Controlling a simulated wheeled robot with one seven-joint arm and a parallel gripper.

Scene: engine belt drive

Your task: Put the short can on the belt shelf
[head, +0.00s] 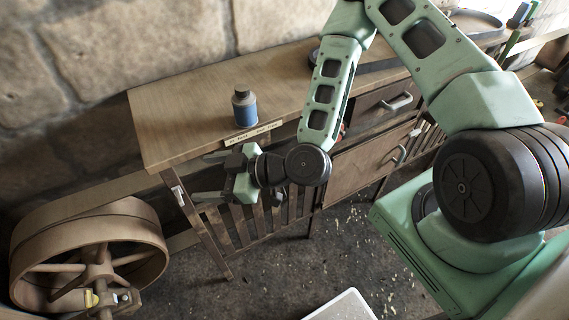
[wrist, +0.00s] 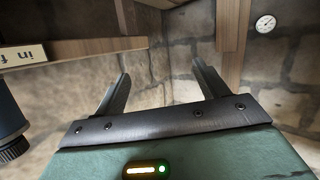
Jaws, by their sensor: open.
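A short can (head: 244,107), dark with a blue band and a narrow neck, stands upright on the wooden bench top near its front edge. At the left edge of the wrist view a dark cylinder with a ribbed black end (wrist: 12,125) is cut off, probably this can. My gripper (head: 216,178) is open and empty, in front of and below the bench edge, pointing left and apart from the can. Its two fingers (wrist: 160,78) are spread with nothing between them. I cannot tell which surface is the belt shelf.
A pale label (head: 254,134) is on the bench edge below the can. A large spoked wheel (head: 88,257) stands at lower left. The bench (head: 180,105) has drawers (head: 372,110) and slats below. Its top is clear around the can. A round gauge (wrist: 265,24) hangs on the stone wall.

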